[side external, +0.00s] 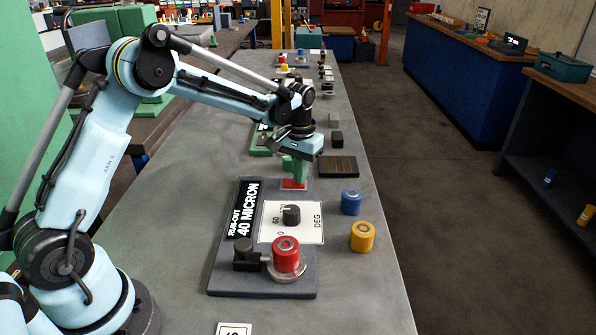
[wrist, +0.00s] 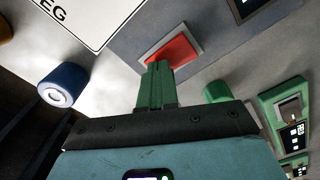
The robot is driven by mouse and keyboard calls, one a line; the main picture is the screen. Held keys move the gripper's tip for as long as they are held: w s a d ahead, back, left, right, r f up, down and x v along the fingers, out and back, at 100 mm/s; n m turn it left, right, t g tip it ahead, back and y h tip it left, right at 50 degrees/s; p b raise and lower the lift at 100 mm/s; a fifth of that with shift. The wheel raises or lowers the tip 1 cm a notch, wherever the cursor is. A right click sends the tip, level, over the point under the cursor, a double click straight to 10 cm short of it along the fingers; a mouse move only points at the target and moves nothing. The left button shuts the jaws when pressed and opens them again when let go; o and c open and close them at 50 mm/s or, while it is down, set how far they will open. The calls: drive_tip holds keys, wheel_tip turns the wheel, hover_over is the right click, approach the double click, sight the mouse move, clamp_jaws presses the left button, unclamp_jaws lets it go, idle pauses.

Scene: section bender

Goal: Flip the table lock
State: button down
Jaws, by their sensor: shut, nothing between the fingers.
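A red plate in a pale grey frame (side external: 292,184), which looks like the table lock, sits at the far end of the grey bender base (side external: 225,275). It also shows in the wrist view (wrist: 174,51). My gripper (side external: 296,177) points down over it with its green fingers shut and empty. In the wrist view the fingertips (wrist: 158,66) overlap the near edge of the red plate. I cannot tell whether they touch it. The fingers hide part of the plate, and its tilt is unclear.
On the base stand a dial card with a black knob (side external: 291,215) and a red roller (side external: 286,254). A blue roller (side external: 351,201) and a yellow roller (side external: 362,237) stand to the right. A dark striped block (side external: 338,167) lies beyond. The bench front is mostly clear.

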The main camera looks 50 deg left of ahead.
wheel_tip(320, 180, up, 7)
idle(0.8)
drive_tip(key=s+d+r+m+t, duration=0.2)
drive_tip(key=s+d+r+t, duration=0.2)
drive_tip(key=s+r, duration=0.45)
drive_tip(key=s+d+f+t, duration=0.1)
drive_tip(key=s+f, duration=0.1)
drive_tip(key=s, duration=0.3)
drive_tip(key=s+d+f+m+t, duration=0.1)
drive_tip(key=s+f+t, duration=0.1)
drive_tip(key=s, duration=0.4)
drive_tip(key=shift+f, duration=0.25)
idle(0.4)
